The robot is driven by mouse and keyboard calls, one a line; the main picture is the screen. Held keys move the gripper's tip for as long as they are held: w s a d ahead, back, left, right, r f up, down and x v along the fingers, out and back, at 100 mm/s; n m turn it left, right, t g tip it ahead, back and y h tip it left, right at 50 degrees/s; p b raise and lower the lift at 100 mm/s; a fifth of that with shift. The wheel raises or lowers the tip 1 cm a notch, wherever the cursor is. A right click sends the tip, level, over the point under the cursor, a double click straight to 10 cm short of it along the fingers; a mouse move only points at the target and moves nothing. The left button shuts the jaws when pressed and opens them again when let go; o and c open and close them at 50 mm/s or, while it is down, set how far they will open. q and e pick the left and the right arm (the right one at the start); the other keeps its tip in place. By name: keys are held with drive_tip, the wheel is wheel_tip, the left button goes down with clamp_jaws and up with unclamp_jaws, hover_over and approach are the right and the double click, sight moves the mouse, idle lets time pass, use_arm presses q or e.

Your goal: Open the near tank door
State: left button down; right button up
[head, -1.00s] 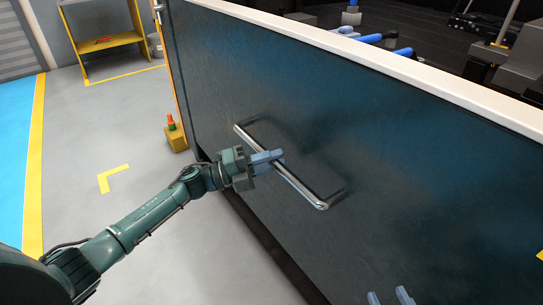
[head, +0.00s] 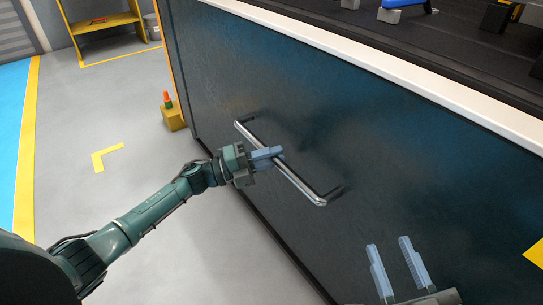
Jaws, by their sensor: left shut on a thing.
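The near tank door (head: 330,130) is a large dark blue-grey panel with a white top edge, filling the middle and right of the head view. A long silver bar handle (head: 300,184) is fixed to it, running down to the right. My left gripper (head: 268,155) is shut on the handle near its middle, its light blue fingers across the bar. My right gripper (head: 397,264) is at the bottom right, in front of the door panel. Its two light blue fingers are spread apart with nothing between them.
A yellow shelf (head: 103,24) is at the back left. The grey floor (head: 100,120) on the left is mostly clear. Dark equipment lies beyond the door's top edge.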

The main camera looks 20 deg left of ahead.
use_arm(q)
drive_tip(key=shift+s+f, duration=0.1)
drive_tip(key=shift+f, duration=0.1)
drive_tip(key=c, duration=1.6)
unclamp_jaws()
drive_tip(key=o, duration=0.3)
drive_tip(key=shift+r, duration=0.2)
drive_tip(key=p+v, duration=0.1)
drive_tip(key=v, duration=1.2)
drive_tip(key=shift+a+f, duration=0.1)
drive_tip(key=shift+f, duration=0.05)
